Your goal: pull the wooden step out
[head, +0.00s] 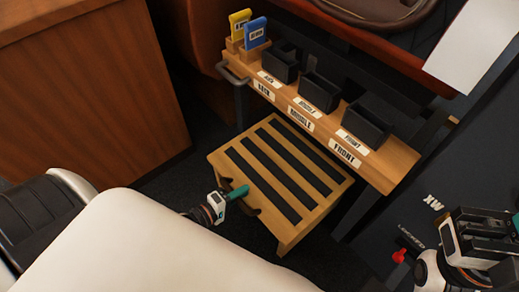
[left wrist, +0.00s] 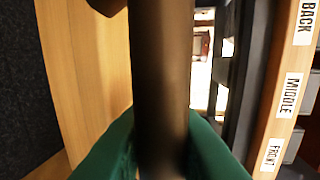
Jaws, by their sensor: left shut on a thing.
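The wooden step (head: 262,208) is a low, light wood platform with several dark strips on top. It sticks out from under the labelled wooden shelf, and its back edge lies close below that shelf. My left gripper (head: 238,193), with green fingers, is at this edge. In the left wrist view, its fingers are shut on the dark handle bar (left wrist: 160,70), which fills the middle. My right gripper (head: 485,228) is at the far right, away from the step; its fingers are unclear.
The shelf (head: 395,172) carries dark bins (head: 320,92) and labels reading back, middle and front. Yellow (head: 240,22) and blue (head: 256,30) tags stand at its left end. A wooden cabinet (head: 85,90) is on the left. A red knob (head: 399,256) sits by a "locked" label.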

